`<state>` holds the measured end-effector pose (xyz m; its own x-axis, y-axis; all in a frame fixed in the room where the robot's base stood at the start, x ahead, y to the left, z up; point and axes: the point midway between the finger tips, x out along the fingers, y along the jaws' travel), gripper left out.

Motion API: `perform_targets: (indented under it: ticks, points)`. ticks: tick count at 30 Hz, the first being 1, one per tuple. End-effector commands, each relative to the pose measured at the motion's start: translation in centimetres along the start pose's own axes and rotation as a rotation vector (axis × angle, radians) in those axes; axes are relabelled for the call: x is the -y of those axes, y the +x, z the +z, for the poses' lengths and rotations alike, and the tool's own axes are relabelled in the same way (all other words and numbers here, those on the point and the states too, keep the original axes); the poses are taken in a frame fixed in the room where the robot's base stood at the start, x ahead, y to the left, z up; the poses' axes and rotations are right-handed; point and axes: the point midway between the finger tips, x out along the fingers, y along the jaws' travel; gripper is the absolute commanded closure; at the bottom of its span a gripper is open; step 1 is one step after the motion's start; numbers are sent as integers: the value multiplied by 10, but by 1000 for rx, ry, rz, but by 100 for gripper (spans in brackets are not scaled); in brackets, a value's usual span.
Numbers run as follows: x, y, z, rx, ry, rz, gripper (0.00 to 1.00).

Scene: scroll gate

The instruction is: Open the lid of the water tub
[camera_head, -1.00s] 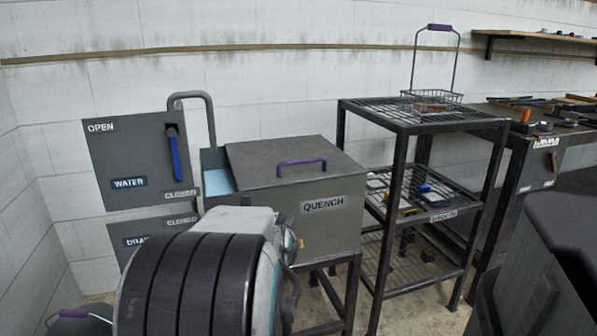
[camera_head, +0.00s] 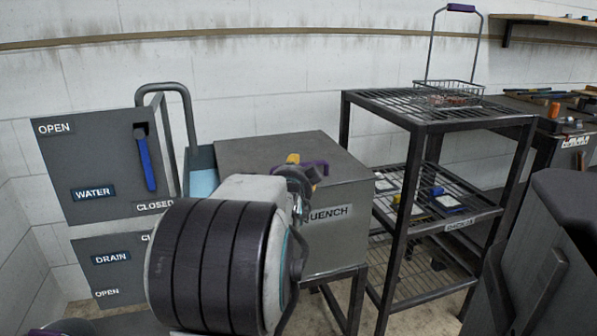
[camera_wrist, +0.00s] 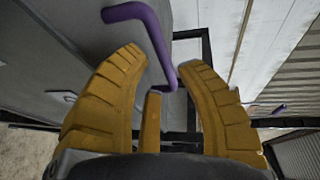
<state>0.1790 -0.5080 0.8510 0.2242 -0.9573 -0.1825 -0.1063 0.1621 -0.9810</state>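The grey water tub (camera_head: 335,240), labelled QUENCH, stands on a dark frame in the middle. Its flat grey lid (camera_head: 265,150) covers most of the top; a light blue strip (camera_head: 203,183) shows at its left. The purple lid handle (camera_head: 319,165) is partly hidden by my gripper (camera_head: 302,168). In the wrist view my gripper (camera_wrist: 163,62) has its yellow fingers spread, with the purple handle (camera_wrist: 150,35) running diagonally into the gap between the fingertips. The fingers are not closed on it; contact cannot be told.
A dark panel with a blue WATER lever (camera_head: 149,163) and a DRAIN panel (camera_head: 112,270) stand left. A curved grey pipe (camera_head: 188,110) rises behind the tub. A wire rack (camera_head: 375,105) carrying a basket (camera_head: 450,92) stands close on the right.

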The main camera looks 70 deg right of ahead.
Motion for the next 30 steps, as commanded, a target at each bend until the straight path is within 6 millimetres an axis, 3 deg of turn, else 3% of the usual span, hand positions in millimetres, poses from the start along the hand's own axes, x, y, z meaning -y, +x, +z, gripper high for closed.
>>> perform_targets:
  ticks: [15, 27, 28, 30]
  points:
    - [-1, 45, 0, 1, -2, 2, 67]
    - [0, 49, 0, 0, -2, 1, 67]
    - [0, 49, 0, 0, -2, 1, 63]
    - [0, 49, 0, 0, -2, 1, 69]
